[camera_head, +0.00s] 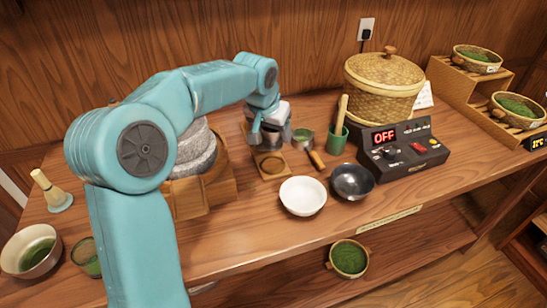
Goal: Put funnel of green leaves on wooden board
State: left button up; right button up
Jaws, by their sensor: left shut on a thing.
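My left gripper (269,131) is shut on a small grey piece (271,142) that looks like the funnel, mostly covered by the fingers. I cannot see green leaves in it. It is just above or at the far edge of the small square wooden board (287,170), which has a round dark mark; I cannot tell whether they touch. A small cup with green in it (303,137) stands just right of the gripper. My right gripper is not in view.
A white bowl (303,196) and a black bowl (352,182) stand in front of the board. A wooden handle (317,160) lies to its right. A stone mill (194,150), a control box (405,155) and a lidded basket (384,88) are nearby.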

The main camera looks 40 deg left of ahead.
aim_at(267, 135)
pick_arm(q)
jog(key=shift+f+b, duration=0.4)
jog(key=shift+f, duration=3.2)
jog(key=o, duration=1.1)
jog(key=shift+f, duration=0.15)
jog(key=shift+r, duration=0.3)
jog(key=p+v, duration=0.1)
jog(key=v, duration=0.9)
jog(key=shift+s+r, duration=0.15)
jog(key=shift+r, duration=0.25)
jog(key=shift+s+r, duration=0.2)
jog(key=shift+r, duration=0.2)
